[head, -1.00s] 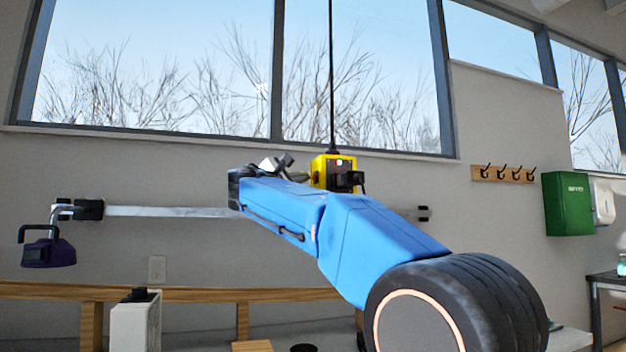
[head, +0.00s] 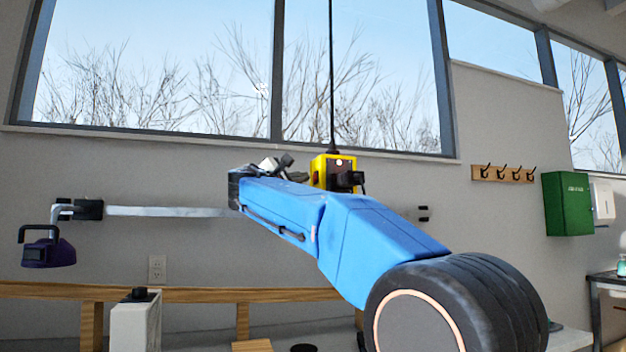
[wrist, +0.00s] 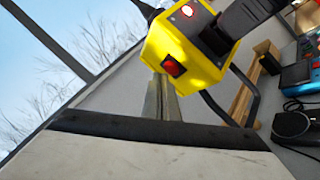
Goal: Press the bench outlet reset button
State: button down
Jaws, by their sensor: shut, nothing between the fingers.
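A yellow outlet box (head: 321,172) hangs on a black cord in front of the wall, with a small bright light on its front. In the wrist view the yellow box (wrist: 200,60) fills the upper middle. A red button (wrist: 173,66) sits on its near face, and a lit round spot (wrist: 187,11) is higher up. My gripper (wrist: 159,82) is shut and empty. Its fingertips are at the box's lower left edge, just below and left of the red button; I cannot tell if they touch the box. In the head view my arm partly hides the gripper.
A black plug (head: 348,180) sticks out of the box's right side. A purple device (head: 48,252) hangs from a wall rail (head: 160,211) at left. A wooden bench frame (head: 200,295) runs below. A green box (head: 568,203) is on the right wall.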

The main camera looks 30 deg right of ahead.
jog(key=shift+d, duration=0.15)
jog(key=shift+s+d, duration=0.15)
jog(key=shift+d, duration=0.15)
dwell(0.3)
dwell(0.4)
jog(key=shift+a, duration=0.45)
dwell(0.3)
jog(key=w+a, duration=0.2)
jog(key=a, duration=0.3)
jog(key=shift+a, duration=0.35)
dwell(0.8)
